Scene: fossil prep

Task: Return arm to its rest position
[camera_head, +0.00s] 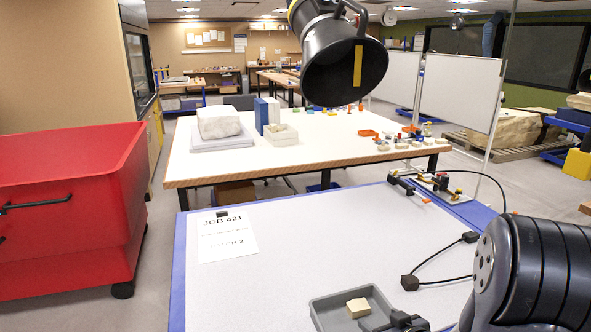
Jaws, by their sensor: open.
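My gripper (398,322) shows only in part at the bottom edge, its dark fingers over the right side of a grey tray (322,314). The jaws are open, and the rest of the gripper is cut off by the frame. A small cream block (358,307) lies in the tray, to the left of the fingers and apart from them. My dark ribbed arm link fills the lower right corner.
A black extractor hood (345,60) hangs at the top centre. The near bench (290,275) holds a JOB 421 sheet (227,236), a black cable (440,268) and a small fixture (436,186). A red bin (70,205) stands left. The bench middle is clear.

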